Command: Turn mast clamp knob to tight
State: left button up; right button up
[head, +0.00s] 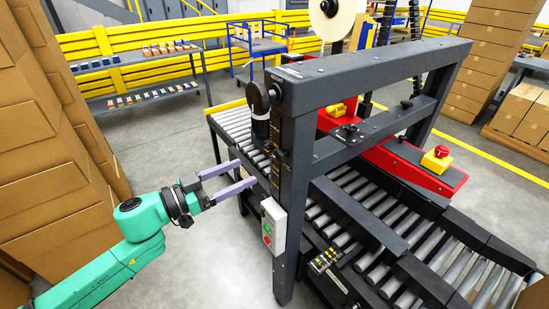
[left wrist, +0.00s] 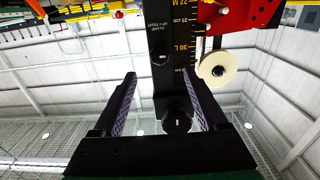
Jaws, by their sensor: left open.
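My left gripper (head: 246,173) is open and empty, with its two lilac fingers pointing at the dark mast (head: 284,160) of the machine. In the left wrist view the open fingers (left wrist: 158,78) stand on either side of the mast. A black round knob (left wrist: 177,116) with a small light mark shows between them, apparently untouched. The mast carries a yellow scale and a label that reads about clamp and tight, seen upside down. In the head view a black rounded part (head: 259,97) sits on the mast's upper left side; I cannot tell if it is the same knob. My right gripper is not in view.
A grey control box (head: 273,225) with buttons hangs low on the mast. The roller conveyor (head: 360,215) runs beneath the frame. A red emergency stop (head: 441,151) sits on the red arm. Stacked cartons (head: 50,150) stand at left; the floor between is clear.

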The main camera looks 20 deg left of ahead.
aim_at(276, 158)
pick_arm(q)
jog(key=p+x, duration=0.2)
jog(key=x, duration=0.7)
jog(key=shift+w+r, duration=0.15)
jog(key=shift+w+d, duration=0.2)
jog(key=shift+d, duration=0.1)
jog(key=shift+s+a, duration=0.1)
grip_shut()
